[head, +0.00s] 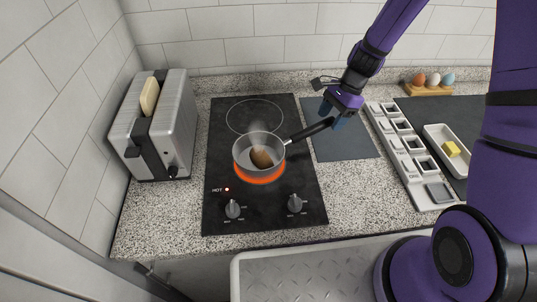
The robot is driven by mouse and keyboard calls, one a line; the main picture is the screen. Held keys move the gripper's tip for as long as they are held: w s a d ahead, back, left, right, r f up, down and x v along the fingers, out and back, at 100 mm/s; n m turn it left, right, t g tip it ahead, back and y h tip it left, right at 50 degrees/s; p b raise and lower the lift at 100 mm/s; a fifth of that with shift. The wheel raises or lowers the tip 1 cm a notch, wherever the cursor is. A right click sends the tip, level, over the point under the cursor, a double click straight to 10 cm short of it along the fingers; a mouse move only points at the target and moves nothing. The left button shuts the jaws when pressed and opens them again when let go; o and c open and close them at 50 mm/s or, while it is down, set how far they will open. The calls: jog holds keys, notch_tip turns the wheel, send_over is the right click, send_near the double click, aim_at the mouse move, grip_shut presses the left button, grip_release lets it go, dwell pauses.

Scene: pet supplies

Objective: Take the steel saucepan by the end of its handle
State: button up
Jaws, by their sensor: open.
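The steel saucepan (244,163) stands upright on the front burner of the black cooktop (226,124), which glows orange under it. A brown item (262,157) lies inside the pan. Its dark handle (310,131) points up and to the right, over the cooktop's right edge. My gripper (336,120) is open at the far end of the handle, pointing down. The fingers overlap the handle's end in this view. I cannot tell whether they touch it or sit on both sides of it.
A toaster (180,110) with bread stands left of the cooktop. A dark mat (350,146) lies under my gripper. To the right are a white compartment tray (405,150), a dish (435,136) with a yellow block, and an egg holder (428,90). A red HOT light (227,189) is lit.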

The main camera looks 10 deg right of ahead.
jog(key=shift+x, duration=1)
grip_shut()
